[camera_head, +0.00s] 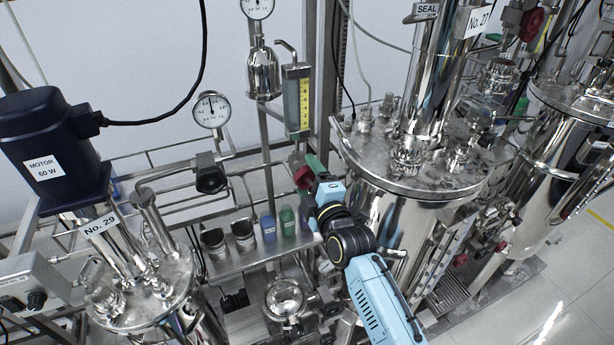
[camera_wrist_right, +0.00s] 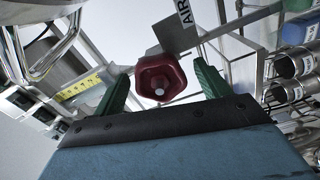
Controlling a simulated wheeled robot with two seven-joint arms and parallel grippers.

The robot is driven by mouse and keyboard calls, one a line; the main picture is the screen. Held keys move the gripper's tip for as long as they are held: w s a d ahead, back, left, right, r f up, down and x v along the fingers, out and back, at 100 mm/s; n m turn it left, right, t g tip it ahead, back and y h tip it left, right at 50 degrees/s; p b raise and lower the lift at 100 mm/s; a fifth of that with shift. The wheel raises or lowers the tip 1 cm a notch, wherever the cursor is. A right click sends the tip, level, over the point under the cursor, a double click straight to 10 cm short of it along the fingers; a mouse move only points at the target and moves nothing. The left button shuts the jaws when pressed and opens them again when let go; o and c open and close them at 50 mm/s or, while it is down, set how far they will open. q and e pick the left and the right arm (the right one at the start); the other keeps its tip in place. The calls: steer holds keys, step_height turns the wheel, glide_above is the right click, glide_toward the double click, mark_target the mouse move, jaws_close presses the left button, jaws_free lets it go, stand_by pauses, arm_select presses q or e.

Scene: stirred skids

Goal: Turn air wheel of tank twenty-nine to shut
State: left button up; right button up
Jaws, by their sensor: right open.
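The tank labelled No. 29 (camera_head: 100,225) stands at the left in the head view, with a dark blue motor (camera_head: 45,140) on top. A red wheel (camera_head: 303,177) sits on the pipework right of it, partly hidden by my right gripper. My right gripper (camera_head: 312,170) is open at the wheel, its green fingers pointing up and left. In the right wrist view the dark red wheel (camera_wrist_right: 160,78) appears between the two green fingers, with gaps on both sides. A plate marked "AIR" (camera_wrist_right: 184,14) is just beyond it. My left gripper is not in view.
The tank labelled No. 27 (camera_head: 478,20) stands close to my right arm. A yellow-scaled flowmeter (camera_head: 298,100) hangs above the wheel, and a round gauge (camera_head: 211,108) is at its left. Metal cups (camera_head: 243,234) and bottles (camera_head: 287,222) stand on a shelf below.

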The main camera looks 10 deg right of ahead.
steer(key=shift+w+a, duration=0.1)
steer(key=shift+w, duration=0.35)
steer(key=c, duration=1)
steer(key=shift+o, duration=0.2)
